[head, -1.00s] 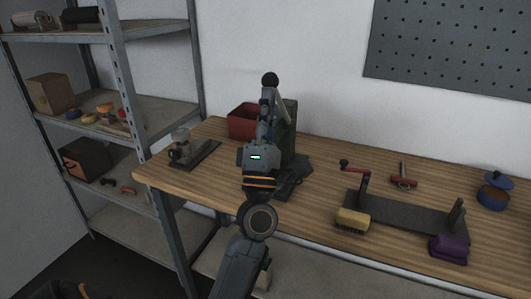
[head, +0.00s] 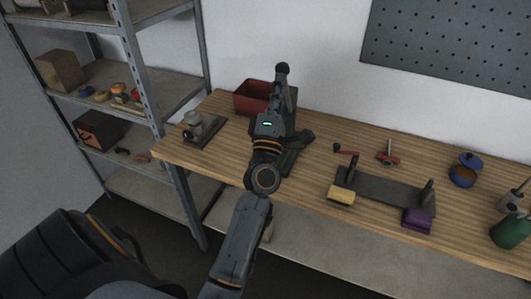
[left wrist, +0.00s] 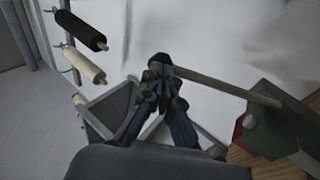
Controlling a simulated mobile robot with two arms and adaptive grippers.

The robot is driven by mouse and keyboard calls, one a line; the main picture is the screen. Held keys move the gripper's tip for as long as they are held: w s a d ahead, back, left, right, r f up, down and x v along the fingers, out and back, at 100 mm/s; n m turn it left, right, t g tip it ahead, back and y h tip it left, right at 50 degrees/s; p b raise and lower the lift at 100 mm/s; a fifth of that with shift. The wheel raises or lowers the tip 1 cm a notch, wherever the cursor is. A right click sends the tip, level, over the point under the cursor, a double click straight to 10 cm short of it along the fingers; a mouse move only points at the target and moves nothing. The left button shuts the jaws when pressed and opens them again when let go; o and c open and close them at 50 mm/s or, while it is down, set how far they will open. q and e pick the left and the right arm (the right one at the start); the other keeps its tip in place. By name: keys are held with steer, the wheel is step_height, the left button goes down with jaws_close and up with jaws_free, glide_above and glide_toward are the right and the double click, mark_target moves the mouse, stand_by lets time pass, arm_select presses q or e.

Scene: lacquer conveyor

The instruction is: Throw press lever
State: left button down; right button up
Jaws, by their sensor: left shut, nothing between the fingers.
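The press (head: 291,103) stands at the back left of the wooden bench, partly hidden behind my left arm. A round black knob (head: 283,68) tops its lever. In the left wrist view, the pale lever rod (left wrist: 225,86) runs from the green press body (left wrist: 280,130) up to my fingertips. My left gripper (head: 281,88) is shut, with its fingertips (left wrist: 163,76) at the knob end of the rod. They overlap the dark knob there, and I cannot tell whether they touch it. My right gripper is not in view.
A shelf rack (head: 143,80) borders the left.

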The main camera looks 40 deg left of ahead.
arm_select(q)
steer(key=x, duration=0.2)
steer(key=p+x, duration=0.1)
steer(key=d+x, duration=0.1)
steer(key=x, duration=0.1)
steer(key=shift+w+a+r+p, duration=0.2)
steer(key=shift+w+r+p, duration=0.15)
steer(key=w+a+r+b, duration=0.1)
steer(key=w, duration=0.6)
steer(key=shift+w+a+r+b, duration=0.25)
steer(key=shift+a+b, duration=0.05)
steer(key=shift+a, duration=0.05)
steer(key=shift+d+f, duration=0.1)
